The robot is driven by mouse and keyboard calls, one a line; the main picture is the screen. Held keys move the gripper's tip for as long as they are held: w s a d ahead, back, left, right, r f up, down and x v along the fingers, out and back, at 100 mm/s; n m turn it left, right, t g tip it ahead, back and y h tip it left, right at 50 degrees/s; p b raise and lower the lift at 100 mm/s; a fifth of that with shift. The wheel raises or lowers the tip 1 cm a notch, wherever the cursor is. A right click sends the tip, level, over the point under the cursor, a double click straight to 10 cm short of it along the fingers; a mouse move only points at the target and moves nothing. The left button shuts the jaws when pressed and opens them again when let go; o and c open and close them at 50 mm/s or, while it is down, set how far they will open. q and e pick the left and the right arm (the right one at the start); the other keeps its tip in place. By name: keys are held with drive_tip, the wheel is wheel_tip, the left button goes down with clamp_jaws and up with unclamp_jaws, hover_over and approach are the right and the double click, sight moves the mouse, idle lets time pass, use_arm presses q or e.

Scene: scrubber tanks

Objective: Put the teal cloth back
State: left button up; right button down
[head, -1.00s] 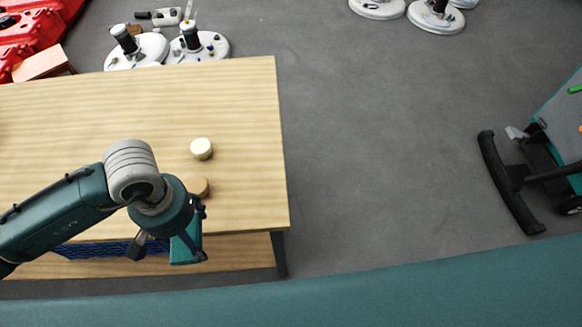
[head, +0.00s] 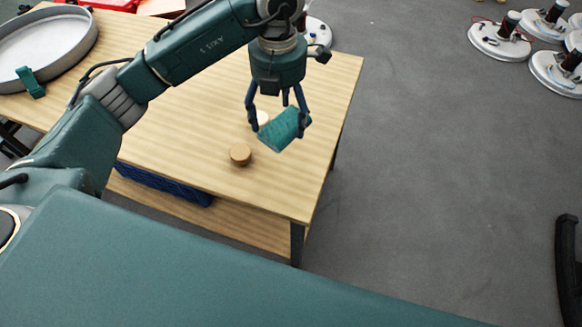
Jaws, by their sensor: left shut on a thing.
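The teal cloth (head: 281,132) is a folded teal piece, tilted, in the grip of my left gripper (head: 279,120). The gripper points down with its fingers shut on the cloth, over the right part of the wooden table (head: 190,136). I cannot tell how high above the table the cloth is. My right gripper is not in view.
A blue crate (head: 165,185) sits below.

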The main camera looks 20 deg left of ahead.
use_arm(q)
drive_tip(key=n, duration=0.1)
drive_tip(key=w+r+n, duration=0.1)
drive_tip(key=r+n, duration=0.1)
drive_tip(key=shift+w+d+n, duration=0.15)
drive_tip(key=shift+d+n, duration=0.15)
drive_tip(key=shift+n, duration=0.1)
drive_tip(key=shift+f, duration=0.25)
wheel_tip(320, 180, down, 15)
drive_tip(key=shift+p, duration=0.85)
wheel_tip(320, 180, down, 4)
drive_tip(key=shift+r+p, duration=0.25)
drive_tip(key=shift+p, duration=0.05)
drive_tip(key=shift+f, duration=0.4)
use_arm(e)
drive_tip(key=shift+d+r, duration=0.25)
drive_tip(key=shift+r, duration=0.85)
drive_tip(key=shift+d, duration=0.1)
